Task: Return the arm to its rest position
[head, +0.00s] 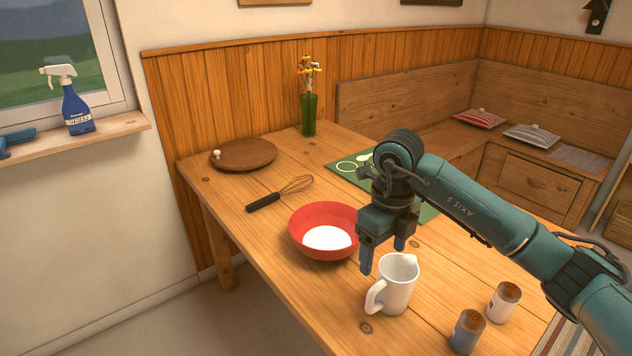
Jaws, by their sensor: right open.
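My right arm comes in from the right over the wooden table (270,270). Its gripper (383,257) points down with its fingers apart, and nothing shows between them. The fingertips are close above and behind a white jug (399,288), which stands upright with its handle toward the left. I cannot tell whether a finger touches the jug. A red bowl (313,246) with white contents stands just left of the gripper. My left gripper is not in view.
Two shakers (503,303) (466,332) stand at the near right. A whisk (280,194), a round wooden board (243,154), a green mat (345,169) and a green vase (309,115) with flowers are further back. A wooden bench (420,105) lines the wall.

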